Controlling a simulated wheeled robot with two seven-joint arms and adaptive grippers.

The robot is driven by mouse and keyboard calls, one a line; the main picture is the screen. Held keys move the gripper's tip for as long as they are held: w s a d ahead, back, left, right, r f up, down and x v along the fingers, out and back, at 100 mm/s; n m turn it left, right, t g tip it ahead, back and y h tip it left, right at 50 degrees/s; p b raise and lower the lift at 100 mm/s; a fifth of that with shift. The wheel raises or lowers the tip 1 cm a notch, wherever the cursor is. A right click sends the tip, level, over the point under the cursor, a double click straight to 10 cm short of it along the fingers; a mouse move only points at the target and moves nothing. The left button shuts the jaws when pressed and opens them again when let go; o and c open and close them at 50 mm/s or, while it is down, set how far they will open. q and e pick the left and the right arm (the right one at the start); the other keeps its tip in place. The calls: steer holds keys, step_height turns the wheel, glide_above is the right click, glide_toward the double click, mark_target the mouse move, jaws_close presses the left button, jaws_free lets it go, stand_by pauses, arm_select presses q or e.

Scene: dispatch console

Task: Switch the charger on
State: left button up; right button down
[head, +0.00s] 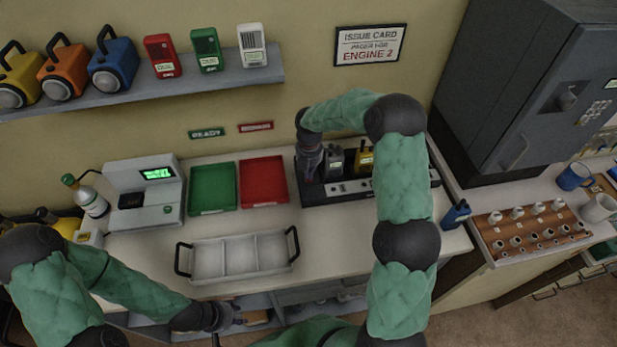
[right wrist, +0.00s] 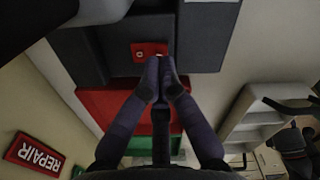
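The charger (head: 350,187) is a long black unit at the back right of the counter, with radios standing in it. My right gripper (head: 310,165) is at its left end and hides part of it. In the right wrist view, the dark charger (right wrist: 195,40) shows a small red plate (right wrist: 150,48) with pale marks, probably its switch. My right gripper's fingertips (right wrist: 160,68) are together and empty, just in front of the plate; I cannot tell whether they touch it. My left gripper (head: 228,317) is low at the counter's front edge; its fingers are too small to read.
A green tray (head: 213,188) and a red tray (head: 263,183) lie left of the charger. A pale divided tray (head: 240,257) with black handles is in front. A blue device (head: 456,213) stands at the counter's right end. A shelf (head: 180,87) hangs above.

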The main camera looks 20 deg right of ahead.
steer(key=shift+f+b, duration=0.5)
steer(key=shift+f, duration=0.4)
stand_by(0.5)
steer(key=shift+r, duration=0.15)
steer(key=shift+r+p, duration=2.45)
steer(key=shift+r, duration=0.95)
